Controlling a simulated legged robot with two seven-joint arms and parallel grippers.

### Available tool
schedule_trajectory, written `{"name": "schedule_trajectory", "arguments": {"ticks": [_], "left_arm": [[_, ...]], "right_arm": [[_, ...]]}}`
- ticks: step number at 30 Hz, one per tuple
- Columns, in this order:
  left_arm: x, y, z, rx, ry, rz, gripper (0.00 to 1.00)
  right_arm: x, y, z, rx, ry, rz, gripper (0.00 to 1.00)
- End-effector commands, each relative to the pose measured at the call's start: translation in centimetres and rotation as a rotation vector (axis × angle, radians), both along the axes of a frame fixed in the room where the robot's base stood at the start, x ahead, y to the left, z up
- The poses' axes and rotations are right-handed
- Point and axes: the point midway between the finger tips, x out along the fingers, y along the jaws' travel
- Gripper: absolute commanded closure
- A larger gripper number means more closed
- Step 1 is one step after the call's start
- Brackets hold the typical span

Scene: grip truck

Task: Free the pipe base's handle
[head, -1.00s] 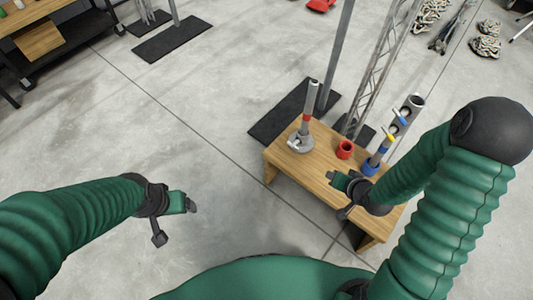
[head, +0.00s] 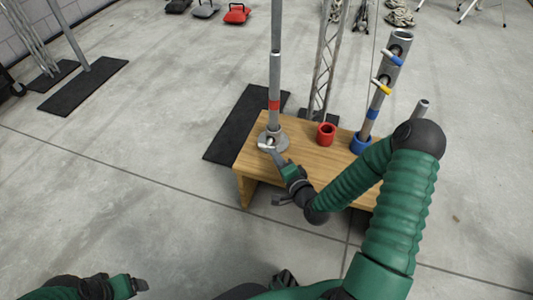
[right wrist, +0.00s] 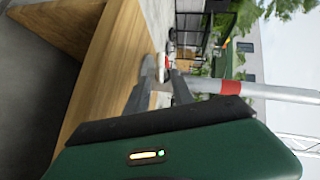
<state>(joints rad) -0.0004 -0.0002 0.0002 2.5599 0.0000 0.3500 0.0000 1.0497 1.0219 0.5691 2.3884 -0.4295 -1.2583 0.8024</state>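The grey pipe base (head: 274,138) stands on the wooden bench near its left end. An upright grey pipe (head: 275,80) with a red band rises from it. A small whitish handle (head: 266,145) shows low on the base's front. My right gripper (head: 278,158) is right at the base, its dark fingertip beside the handle; I cannot tell whether they touch. My left gripper (head: 138,285) is low at the left, away from the bench.
On the wooden bench (head: 312,165), a red ring-shaped holder (head: 326,134) stands right of the base. Further right a blue holder (head: 360,145) bears a tilted grey pipe (head: 383,90) with yellow and blue handles. A black mat (head: 240,125) lies behind.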

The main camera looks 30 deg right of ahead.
Motion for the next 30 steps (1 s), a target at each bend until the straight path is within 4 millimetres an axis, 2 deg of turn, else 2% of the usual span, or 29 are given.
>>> {"name": "schedule_trajectory", "arguments": {"ticks": [1, 3, 6, 10, 14, 20, 27, 30], "left_arm": [[0.0, 0.0, -1.5, 0.0, 0.0, 0.001, 0.22], [0.0, 0.0, -2.5, 0.0, 0.0, 0.001, 0.22], [0.0, 0.0, -3.7, 0.0, 0.0, 0.001, 0.22], [0.0, 0.0, -4.5, 0.0, 0.0, 0.001, 0.22], [0.0, 0.0, -4.7, 0.0, 0.0, 0.0, 0.22], [0.0, 0.0, -4.5, 0.0, 0.0, 0.001, 0.22], [0.0, 0.0, -4.6, 0.0, 0.0, 0.0, 0.22], [0.0, 0.0, -4.6, 0.0, 0.0, 0.0, 0.22]], "right_arm": [[1.3, -0.2, -1.0, -0.005, -0.004, 0.0, 0.71], [3.0, -0.4, -1.5, -0.001, -0.003, 0.0, 0.71], [5.2, -0.7, -2.0, 0.001, -0.002, -0.001, 0.71], [7.0, -0.9, -2.2, 0.0, -0.001, 0.0, 0.71], [7.7, -1.0, -2.0, 0.002, 0.0, -0.001, 0.71], [7.7, -1.0, -1.9, 0.001, 0.002, -0.001, 0.71], [7.6, -1.0, -2.0, 0.002, 0.002, -0.001, 1.0], [7.6, -1.0, -2.0, 0.002, 0.002, -0.002, 1.0]]}}
